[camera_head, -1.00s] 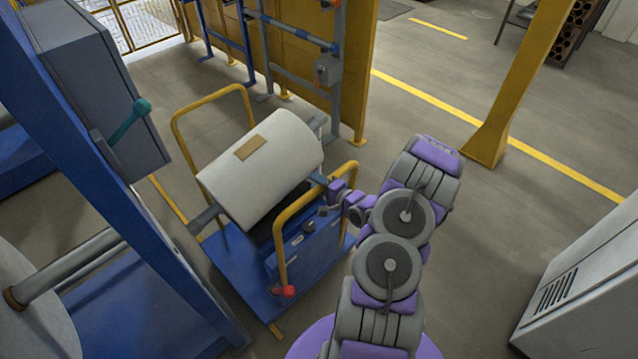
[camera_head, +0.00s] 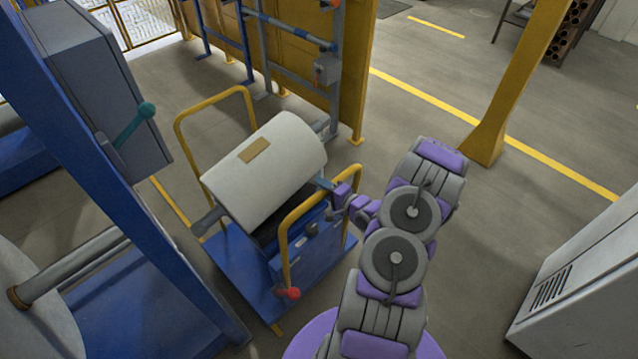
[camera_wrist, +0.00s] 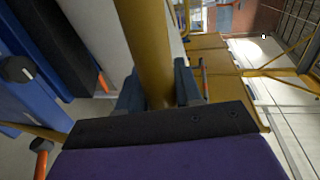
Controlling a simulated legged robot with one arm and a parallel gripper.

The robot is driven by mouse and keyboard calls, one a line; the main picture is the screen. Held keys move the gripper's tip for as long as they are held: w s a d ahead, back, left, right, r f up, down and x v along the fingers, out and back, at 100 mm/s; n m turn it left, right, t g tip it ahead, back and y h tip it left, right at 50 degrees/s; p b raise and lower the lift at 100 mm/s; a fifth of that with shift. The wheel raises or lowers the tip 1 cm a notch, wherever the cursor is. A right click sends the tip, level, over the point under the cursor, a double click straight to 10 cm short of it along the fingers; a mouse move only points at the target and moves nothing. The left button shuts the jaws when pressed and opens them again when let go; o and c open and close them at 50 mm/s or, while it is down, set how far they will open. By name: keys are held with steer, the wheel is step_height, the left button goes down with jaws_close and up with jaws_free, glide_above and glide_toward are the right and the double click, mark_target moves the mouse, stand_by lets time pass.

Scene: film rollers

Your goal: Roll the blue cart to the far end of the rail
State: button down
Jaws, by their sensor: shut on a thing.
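The blue cart (camera_head: 250,275) stands on the floor in the middle of the head view, with yellow tube handles at both ends. A large white film roll (camera_head: 270,165) with a tan label lies on it. My gripper (camera_head: 335,197) is at the top right of the cart's near yellow handle (camera_head: 287,240). In the wrist view my gripper (camera_wrist: 160,90) has its fingers on both sides of the yellow handle tube (camera_wrist: 145,45), shut on it.
A blue machine frame with a grey box (camera_head: 95,85) and teal lever stands close at the left. A yellow panel with blue racks (camera_head: 270,45) stands behind the cart. A yellow post (camera_head: 515,85) and a grey cabinet (camera_head: 585,285) are at the right, with open floor between.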

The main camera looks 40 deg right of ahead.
steer(key=c, duration=1.1)
jaws_free()
steer(key=shift+s+d+f, duration=0.1)
steer(key=shift+s+f, duration=0.1)
steer(key=shift+f, duration=0.1)
steer(key=shift+c, duration=0.2)
steer(key=shift+o, duration=1.4)
steer(key=shift+d+r, duration=0.1)
steer(key=shift+d, duration=0.15)
steer(key=shift+s+r, duration=0.2)
steer(key=shift+s, duration=0.35)
steer(key=p+v, duration=0.1)
steer(key=v, duration=1.5)
steer(key=shift+p, duration=0.3)
steer(key=shift+f, duration=0.1)
